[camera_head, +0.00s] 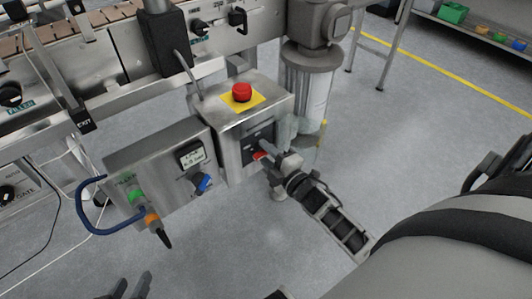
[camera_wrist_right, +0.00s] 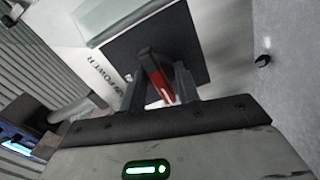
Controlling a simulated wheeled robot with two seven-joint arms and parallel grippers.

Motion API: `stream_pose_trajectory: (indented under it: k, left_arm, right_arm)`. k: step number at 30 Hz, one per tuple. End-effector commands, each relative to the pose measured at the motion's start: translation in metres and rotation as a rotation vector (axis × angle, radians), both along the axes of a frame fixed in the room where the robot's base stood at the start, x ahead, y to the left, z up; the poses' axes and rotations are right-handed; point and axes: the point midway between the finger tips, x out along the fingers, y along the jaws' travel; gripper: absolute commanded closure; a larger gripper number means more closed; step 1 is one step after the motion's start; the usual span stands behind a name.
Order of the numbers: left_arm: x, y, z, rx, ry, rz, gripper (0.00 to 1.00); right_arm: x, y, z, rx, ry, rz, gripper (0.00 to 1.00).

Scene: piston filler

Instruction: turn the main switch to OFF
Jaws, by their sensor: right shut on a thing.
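The main switch (camera_head: 260,155) is a red handle on a black plate, on the front of the steel box with the emergency stop. In the right wrist view the switch (camera_wrist_right: 158,82) has a red and dark handle standing between my fingers, with the label POWER beside its plate. My right gripper (camera_head: 270,158) is shut on this handle; the fingers (camera_wrist_right: 158,92) stand on both sides of it. The fingers partly hide the switch, and I cannot read its ON or OFF marks. My left gripper (camera_head: 131,287) is open and empty at the bottom left edge.
A red emergency stop button (camera_head: 242,92) on a yellow plate tops the box. A glass cylinder (camera_head: 306,90) stands right.

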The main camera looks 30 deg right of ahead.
Motion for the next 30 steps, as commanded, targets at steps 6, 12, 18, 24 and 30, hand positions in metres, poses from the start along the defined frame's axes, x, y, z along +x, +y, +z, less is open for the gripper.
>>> stream_pose_trajectory:
  k: [6,12,18,24,30]
  left_arm:
    - [-0.0034,-0.0013,-0.0007,-0.002,0.004,-0.005,0.64]
    - [-0.0053,-0.0014,-0.0019,-0.001,0.009,-0.005,0.64]
    - [-0.0052,-0.0012,-0.0020,-0.001,0.010,-0.005,0.64]
    - [-0.0050,-0.0008,-0.0021,0.000,0.010,-0.005,0.64]
    - [-0.0031,-0.0001,0.0001,0.002,0.007,-0.004,0.64]
  right_arm:
    - [-0.0007,0.0004,-0.0010,-0.026,0.000,0.000,0.91]
    - [-0.0007,0.0004,-0.0009,-0.029,0.000,0.000,0.91]
    - [-0.0007,0.0003,-0.0010,-0.028,0.000,0.000,0.54]
    - [-0.0004,0.0001,-0.0006,-0.027,-0.001,0.000,0.46]
    - [-0.0052,-0.0003,-0.0002,-0.026,0.000,0.000,0.46]
